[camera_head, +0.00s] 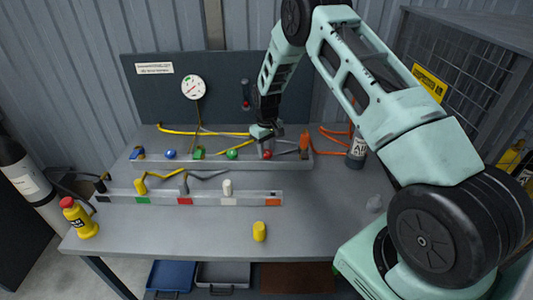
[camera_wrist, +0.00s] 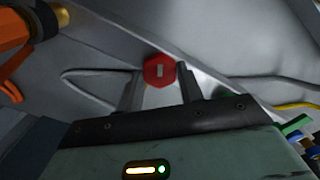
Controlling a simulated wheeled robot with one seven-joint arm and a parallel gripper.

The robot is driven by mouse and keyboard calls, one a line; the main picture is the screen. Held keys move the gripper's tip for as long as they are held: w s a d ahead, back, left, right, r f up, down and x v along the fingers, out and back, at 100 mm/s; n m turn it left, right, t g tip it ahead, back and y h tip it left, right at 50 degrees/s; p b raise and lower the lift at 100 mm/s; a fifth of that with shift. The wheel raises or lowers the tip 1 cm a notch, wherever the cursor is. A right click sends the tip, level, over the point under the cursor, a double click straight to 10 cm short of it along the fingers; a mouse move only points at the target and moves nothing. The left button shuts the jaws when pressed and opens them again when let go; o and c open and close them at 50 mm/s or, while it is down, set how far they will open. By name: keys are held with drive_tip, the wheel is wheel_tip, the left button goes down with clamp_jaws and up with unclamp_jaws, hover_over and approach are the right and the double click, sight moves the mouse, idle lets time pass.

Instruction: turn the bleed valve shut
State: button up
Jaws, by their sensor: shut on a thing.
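A red knob (camera_head: 267,154) sits on the grey ledge at the back of the bench, in a row with a green knob (camera_head: 232,154) and a blue knob (camera_head: 170,154). I see no label naming the bleed valve. My gripper (camera_head: 265,145) reaches down from above at the red knob. In the wrist view the red knob (camera_wrist: 159,71) is many-sided with a pale mark on its face. The fingers of my gripper (camera_wrist: 161,80) stand on either side of it, shut on it. The finger contact is partly hidden in the head view.
An orange-handled fitting (camera_head: 304,143) stands just right of the knob; it also shows in the wrist view (camera_wrist: 14,28). A gauge (camera_head: 193,87) is on the back panel. Hoses run along the ledge. A yellow cap (camera_head: 259,231) stands in front; the bench around it is clear.

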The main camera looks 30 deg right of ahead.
sight(266, 151)
drive_tip(key=m+b, duration=0.2)
drive_tip(key=m, duration=0.3)
drive_tip(key=shift+r+m, duration=0.1)
drive_tip(key=shift+m, duration=0.2)
idle(0.4)
drive_tip(key=o, duration=1)
wheel_tip(266, 151, up, 17)
drive_tip(key=b, duration=0.3)
drive_tip(key=shift+r, duration=0.15)
